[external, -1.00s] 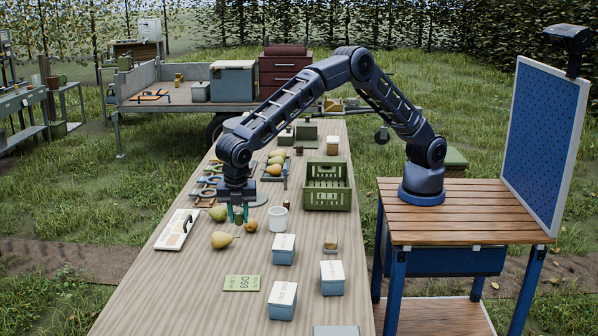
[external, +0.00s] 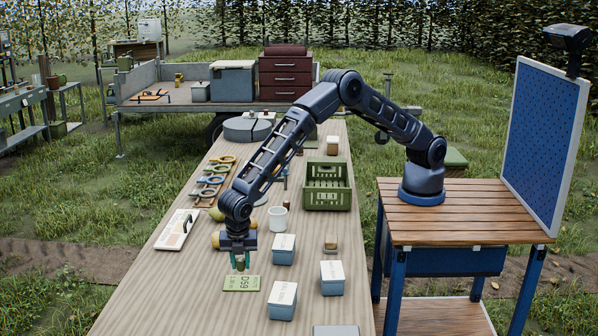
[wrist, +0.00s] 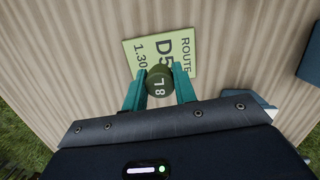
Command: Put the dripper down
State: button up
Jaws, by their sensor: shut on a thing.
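A small dark-green cylinder marked L8, which I take for the dripper (wrist: 159,82), is between my gripper's teal fingers (wrist: 160,92) in the wrist view. My gripper (external: 240,262) is shut on it above the light-green card (external: 241,284). The card, which reads ROUTE D5… and 1.30, also lies under the cylinder in the wrist view (wrist: 180,62). The cylinder hides part of its print. I cannot tell whether the cylinder touches the card.
Blue-grey boxes with white lids (external: 283,249) stand right of the card. A white cup (external: 278,218), a green crate (external: 328,196) and several pruners (external: 212,180) are farther back. A white board (external: 177,229) lies left. The table in front of the card is clear.

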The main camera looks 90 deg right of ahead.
aim_at(241, 271)
jog(key=shift+f, duration=2.25)
jog(key=shift+f, duration=0.15)
jog(key=o, duration=0.9)
jog(key=shift+o, duration=0.2)
jog(key=r, duration=0.4)
jog(key=a+r, duration=0.1)
jog(key=r, duration=0.7)
jog(key=shift+s+a+r, duration=0.1)
jog(key=shift+a+r, duration=0.05)
jog(key=shift+a, duration=0.05)
